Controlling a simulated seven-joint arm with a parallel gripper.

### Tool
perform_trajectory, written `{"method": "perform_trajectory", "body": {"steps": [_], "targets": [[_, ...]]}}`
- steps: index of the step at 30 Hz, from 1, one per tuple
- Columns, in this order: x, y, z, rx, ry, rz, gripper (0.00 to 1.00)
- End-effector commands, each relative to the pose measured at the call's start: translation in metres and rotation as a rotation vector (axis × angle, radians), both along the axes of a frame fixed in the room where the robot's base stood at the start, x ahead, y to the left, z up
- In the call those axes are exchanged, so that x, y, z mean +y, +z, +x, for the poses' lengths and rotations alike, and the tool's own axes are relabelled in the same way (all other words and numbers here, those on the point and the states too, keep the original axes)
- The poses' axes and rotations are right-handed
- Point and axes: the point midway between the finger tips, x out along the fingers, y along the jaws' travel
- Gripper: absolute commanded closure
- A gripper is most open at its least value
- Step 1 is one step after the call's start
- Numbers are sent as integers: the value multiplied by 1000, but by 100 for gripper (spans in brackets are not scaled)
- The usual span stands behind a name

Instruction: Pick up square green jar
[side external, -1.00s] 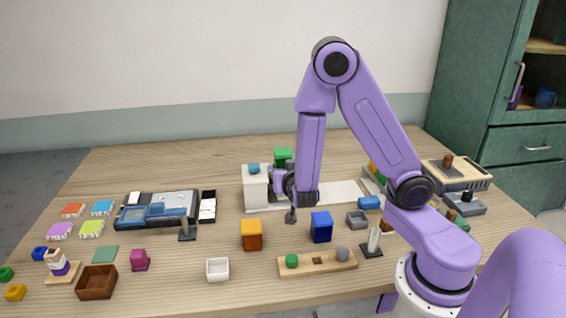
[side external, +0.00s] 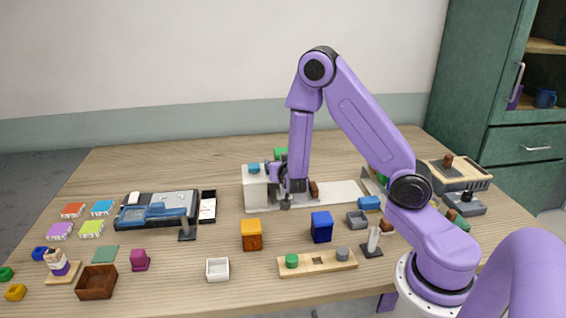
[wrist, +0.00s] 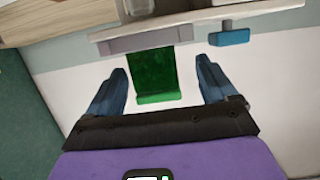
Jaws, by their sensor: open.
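In the wrist view the green jar (wrist: 155,75) appears in the gap between my two fingers, with gaps on both sides. My gripper (wrist: 162,68) is open and empty. I cannot tell how far the jar is from the fingertips.
An orange jar (side external: 251,236) and a blue jar (side external: 321,228) stand in front. A wooden peg board (side external: 318,264) lies at the front. Table space at the back left is clear.

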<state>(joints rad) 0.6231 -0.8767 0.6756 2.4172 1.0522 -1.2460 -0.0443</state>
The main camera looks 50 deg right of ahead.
Motion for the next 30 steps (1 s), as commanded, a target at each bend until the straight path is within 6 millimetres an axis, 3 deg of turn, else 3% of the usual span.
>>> {"method": "perform_trajectory", "body": {"steps": [9,20,26,30], "targets": [[-33,-8,24,0,-2,0,15],[-38,-10,30,0,-1,0,15],[-38,-10,30,0,-1,0,77],[-38,-9,30,-2,0,-1,80]]}}
